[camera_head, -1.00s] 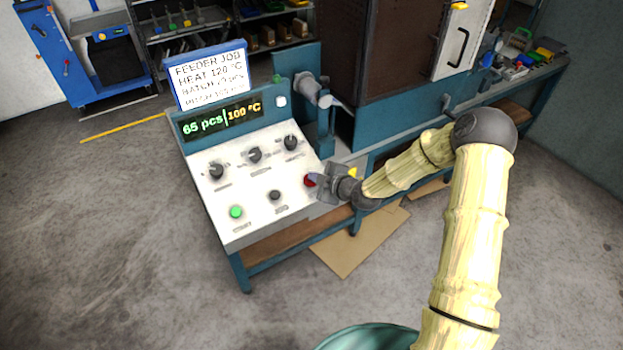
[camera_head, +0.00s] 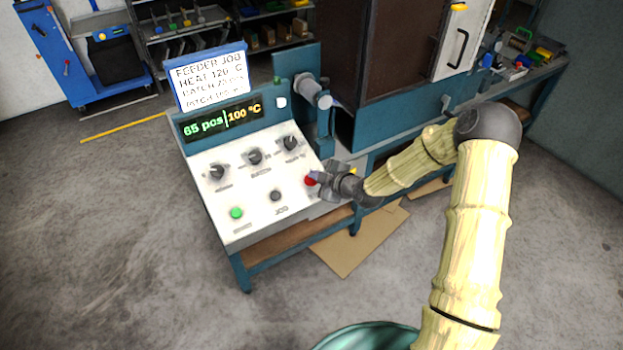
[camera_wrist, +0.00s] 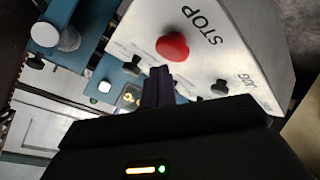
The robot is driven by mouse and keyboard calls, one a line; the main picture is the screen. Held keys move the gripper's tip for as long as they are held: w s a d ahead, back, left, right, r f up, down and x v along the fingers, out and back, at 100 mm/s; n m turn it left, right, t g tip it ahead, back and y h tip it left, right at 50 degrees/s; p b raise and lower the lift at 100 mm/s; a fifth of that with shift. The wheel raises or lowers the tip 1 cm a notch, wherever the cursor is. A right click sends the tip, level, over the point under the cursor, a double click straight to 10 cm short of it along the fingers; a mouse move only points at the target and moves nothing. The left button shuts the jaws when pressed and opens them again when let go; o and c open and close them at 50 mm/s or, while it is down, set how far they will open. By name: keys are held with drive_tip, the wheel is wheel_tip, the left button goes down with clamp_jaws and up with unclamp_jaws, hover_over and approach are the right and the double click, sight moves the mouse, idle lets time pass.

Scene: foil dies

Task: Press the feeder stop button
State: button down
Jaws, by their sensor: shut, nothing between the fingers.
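The red stop button (camera_head: 310,180) sits at the right end of the lower row on the white sloped control panel (camera_head: 225,190). In the wrist view the red button (camera_wrist: 172,46) is a round mushroom cap beside the printed word STOP. My gripper (camera_head: 323,179) is at the panel's right edge, next to the button and partly covering it in the head view. In the wrist view my gripper's fingers (camera_wrist: 158,75) are together and empty, and appear just short of the button. I cannot tell whether they touch it.
A green button (camera_head: 236,213), a black button (camera_head: 275,196) and three black knobs (camera_head: 255,156) share the panel. The display (camera_head: 222,121) reads 65 pcs and 100 °C. A job sign (camera_head: 210,78) stands behind it. A grey cylinder (camera_head: 312,92) on a teal mount stands behind the panel.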

drive_tip(key=r, duration=0.1)
drive_tip(key=s+r+p, duration=0.1)
drive_tip(key=r, duration=0.1)
drive_tip(key=d+r+p, duration=0.1)
drive_tip(key=shift+s+r, duration=0.15)
drive_tip(key=shift+r, duration=0.25)
idle(0.8)
drive_tip(key=s+d+r+m+g+h, duration=0.3)
drive_tip(key=s+d+m, duration=0.5)
drive_tip(key=s, duration=0.5)
drive_tip(key=s+d+r+m+g+h, duration=0.3)
drive_tip(key=s+d+r+m+h, duration=0.2)
drive_tip(key=s+m, duration=0.5)
drive_tip(key=s+d+r, duration=0.2)
drive_tip(key=s+d, duration=0.1)
drive_tip(key=shift+d+g+h, duration=0.2)
drive_tip(key=shift+g+h, duration=0.1)
drive_tip(key=shift+r, duration=0.1)
idle(0.5)
